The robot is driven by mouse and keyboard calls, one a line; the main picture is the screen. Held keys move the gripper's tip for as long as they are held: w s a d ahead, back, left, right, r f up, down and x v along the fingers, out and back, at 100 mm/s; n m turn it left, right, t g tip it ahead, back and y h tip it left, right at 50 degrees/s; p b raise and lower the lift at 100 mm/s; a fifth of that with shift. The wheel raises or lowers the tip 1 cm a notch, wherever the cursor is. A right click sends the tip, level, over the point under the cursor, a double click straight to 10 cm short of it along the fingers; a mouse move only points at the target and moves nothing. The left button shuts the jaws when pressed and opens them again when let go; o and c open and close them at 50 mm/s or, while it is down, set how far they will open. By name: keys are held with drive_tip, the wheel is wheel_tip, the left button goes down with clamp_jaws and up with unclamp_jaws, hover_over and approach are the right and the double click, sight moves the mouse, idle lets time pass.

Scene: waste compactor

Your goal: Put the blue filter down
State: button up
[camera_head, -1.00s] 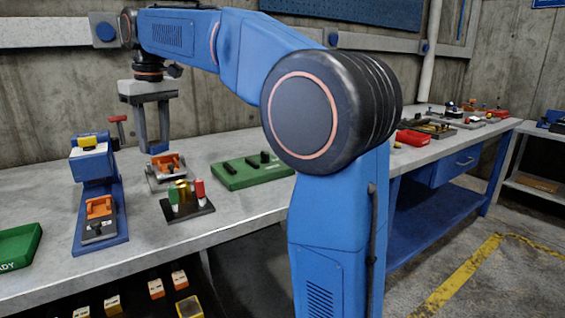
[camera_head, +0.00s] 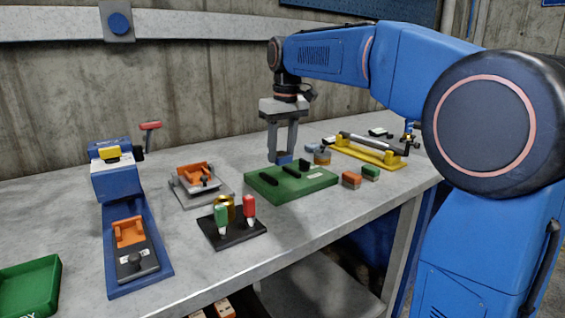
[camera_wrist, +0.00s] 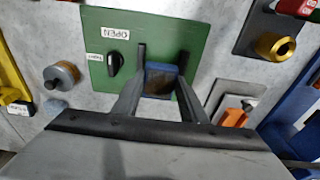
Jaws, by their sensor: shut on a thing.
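My gripper (camera_head: 284,155) is shut on the blue filter (camera_head: 284,158), a small block with a blue edge. In the wrist view the blue filter (camera_wrist: 161,68) sits between the two fingertips and shows a brownish face. The gripper holds it at the back part of the green board (camera_head: 320,183). I cannot tell whether the filter touches the board. In the wrist view the green board (camera_wrist: 105,22) carries an "OPEN" label, a black knob (camera_wrist: 114,63) and black bars on either side of the filter.
An orange-topped fixture (camera_head: 195,175) and a black stand (camera_head: 232,236) with green and red pieces are left of the board. A blue press (camera_head: 130,240) stands further left. Orange and green blocks (camera_head: 351,180) and a yellow rack (camera_head: 365,152) are to the right.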

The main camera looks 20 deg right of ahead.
sight(282, 156)
drive_tip(key=shift+f, duration=1.75)
drive_tip(key=shift+s+a+f, duration=0.1)
drive_tip(key=shift+f, duration=0.35)
drive_tip(key=shift+f, duration=0.25)
drive_tip(key=o, duration=1.1)
drive_tip(key=shift+f, duration=0.1)
drive_tip(key=r, duration=0.9)
drive_tip(key=s+r, duration=0.1)
drive_tip(key=r, duration=0.3)
drive_tip(key=shift+s+d+r, duration=0.1)
drive_tip(key=shift+d+r, duration=0.15)
